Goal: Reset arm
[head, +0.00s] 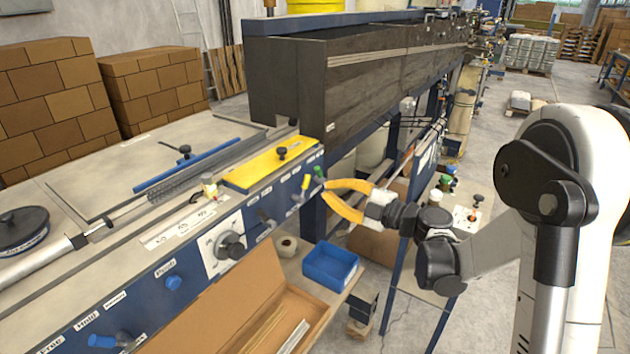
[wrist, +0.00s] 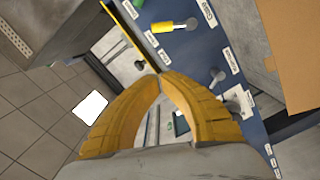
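My gripper (head: 325,190) has two curved yellow fingers and reaches in from the right, beside the far end of the blue control panel (head: 165,262). In the wrist view my gripper (wrist: 160,77) has its fingertips together, with nothing seen between them. A lever with a green knob (head: 319,172) is close to the fingertips in the head view; whether they touch it cannot be told. A lever with a yellow handle (head: 305,183) is just left of it. The yellow handle also shows in the wrist view (wrist: 162,27), beyond the fingertips.
A dark machine housing (head: 370,75) rises behind the panel. A blue bin (head: 331,265) and an open cardboard box (head: 240,320) are below it. A small table (head: 425,270) with coloured buttons stands beneath my arm. Open floor (head: 545,125) lies at the back right.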

